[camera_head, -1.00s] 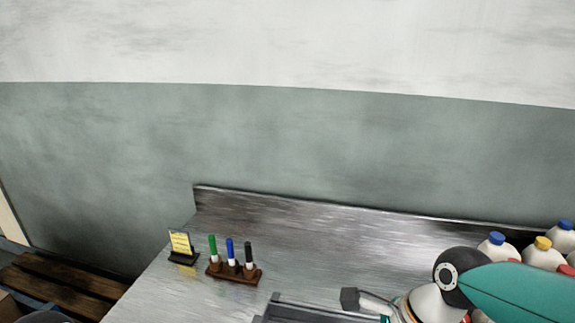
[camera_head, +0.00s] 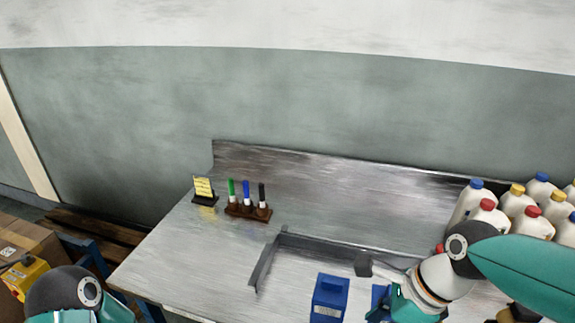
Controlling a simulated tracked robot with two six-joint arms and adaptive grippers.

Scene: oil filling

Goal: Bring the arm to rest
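My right arm (camera_head: 435,280) comes in from the right over the metal table (camera_head: 190,260). A dark grey piece at its far end (camera_head: 364,264) is near the metal frame on the table, but I cannot make out the fingers of the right gripper. My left arm (camera_head: 68,292) shows only as a dark and teal joint at the lower left. The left gripper is out of the picture.
A marker stand (camera_head: 247,210) and a yellow note holder (camera_head: 203,190) stand at the table's back left. A raised metal frame (camera_head: 340,248) and a blue container (camera_head: 329,297) are mid-table. Several white bottles (camera_head: 520,207) stand at the right. A cardboard box (camera_head: 25,243) is at left.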

